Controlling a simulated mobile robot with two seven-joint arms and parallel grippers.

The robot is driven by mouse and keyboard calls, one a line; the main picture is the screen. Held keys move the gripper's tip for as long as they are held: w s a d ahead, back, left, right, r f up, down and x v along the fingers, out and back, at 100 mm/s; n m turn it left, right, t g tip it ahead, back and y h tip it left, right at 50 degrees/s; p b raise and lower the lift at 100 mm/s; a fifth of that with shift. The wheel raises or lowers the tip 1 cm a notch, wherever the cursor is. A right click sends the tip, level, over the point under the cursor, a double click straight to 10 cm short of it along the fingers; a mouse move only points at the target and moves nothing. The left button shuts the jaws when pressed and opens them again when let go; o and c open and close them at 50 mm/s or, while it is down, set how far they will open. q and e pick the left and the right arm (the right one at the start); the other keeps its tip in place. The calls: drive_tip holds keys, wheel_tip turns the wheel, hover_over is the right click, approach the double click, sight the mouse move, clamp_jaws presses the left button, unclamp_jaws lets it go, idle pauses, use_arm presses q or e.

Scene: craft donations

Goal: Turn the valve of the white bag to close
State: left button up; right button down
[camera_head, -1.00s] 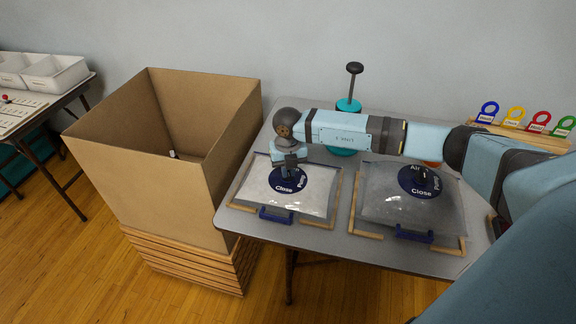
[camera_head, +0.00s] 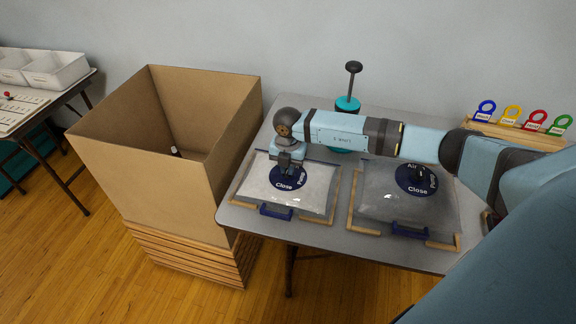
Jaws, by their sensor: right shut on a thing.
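The white bag (camera_head: 315,188) lies flat on the left part of the grey table, inside a wooden corner frame. Its dark blue round valve (camera_head: 285,183) carries the word "Close" on the near side. My right gripper (camera_head: 287,168) points down over the valve and is shut on its knob, which the fingers mostly hide. The upper part of the valve's label is hidden by the gripper. My left gripper is not in view.
A grey bag (camera_head: 385,200) with a similar valve (camera_head: 418,178) lies to the right. A teal pump (camera_head: 347,104) stands behind my right arm. A large open cardboard box (camera_head: 160,190) stands left of the table. Coloured tags (camera_head: 512,114) stand at the back right.

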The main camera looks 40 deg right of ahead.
drive_tip(key=c, duration=1.2)
unclamp_jaws()
wheel_tip(320, 180, up, 14)
drive_tip(key=shift+f, duration=0.1)
